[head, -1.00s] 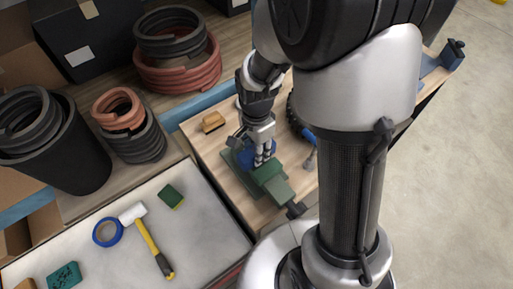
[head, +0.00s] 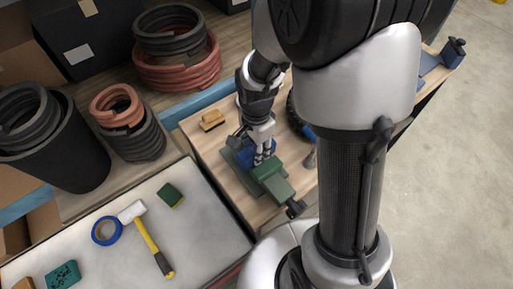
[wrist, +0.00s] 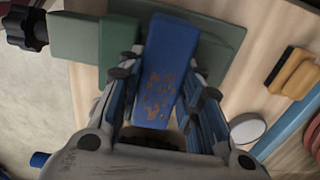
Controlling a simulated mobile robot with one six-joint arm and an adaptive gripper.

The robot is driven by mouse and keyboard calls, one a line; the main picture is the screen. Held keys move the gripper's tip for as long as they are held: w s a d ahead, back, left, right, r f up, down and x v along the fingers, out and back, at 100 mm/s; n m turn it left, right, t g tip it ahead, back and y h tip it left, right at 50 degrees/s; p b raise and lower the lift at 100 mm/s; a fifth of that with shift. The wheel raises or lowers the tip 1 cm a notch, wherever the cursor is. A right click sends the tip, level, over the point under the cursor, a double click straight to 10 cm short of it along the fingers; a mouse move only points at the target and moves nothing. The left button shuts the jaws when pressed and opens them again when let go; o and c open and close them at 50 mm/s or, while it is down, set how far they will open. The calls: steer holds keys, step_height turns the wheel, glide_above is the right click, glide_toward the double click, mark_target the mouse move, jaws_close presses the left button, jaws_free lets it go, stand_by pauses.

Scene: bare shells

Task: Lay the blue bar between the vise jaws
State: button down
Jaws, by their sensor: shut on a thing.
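The blue bar (wrist: 168,60) is held lengthwise between my fingers in the wrist view, with worn brownish marks near its close end. My gripper (wrist: 160,85) is shut on it. In the head view my gripper (head: 262,156) points down over the green vise (head: 272,182), and part of the bar (head: 245,152) shows beside the fingers. In the wrist view the bar lies alongside the green vise jaw block (wrist: 120,40), over the vise body. I cannot tell whether it rests on the vise or hangs just above it. My fingers hide its sides.
A wooden brush (head: 212,121) lies on the workbench (head: 208,145) left of my arm. A dark vise handle (head: 296,208) sticks out toward the front. A grey tabletop (head: 200,225) beside the bench holds a mallet (head: 150,240), blue tape (head: 107,230) and sponges. Hose coils stand behind.

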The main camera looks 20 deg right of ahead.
steer(key=shift+s+f, duration=0.35)
steer(key=shift+f, duration=0.05)
steer(key=shift+s+f+b, duration=0.35)
steer(key=shift+f+b, duration=0.45)
steer(key=shift+b, duration=0.1)
stand_by(0.4)
steer(key=c, duration=1.5)
jaws_free()
steer(key=o, duration=0.4)
steer(key=shift+w+f, duration=0.2)
steer(key=shift+w, duration=0.45)
steer(key=shift+o, duration=0.2)
steer(key=shift+s+r, duration=0.15)
steer(key=o, duration=0.9)
steer(key=shift+r, duration=0.15)
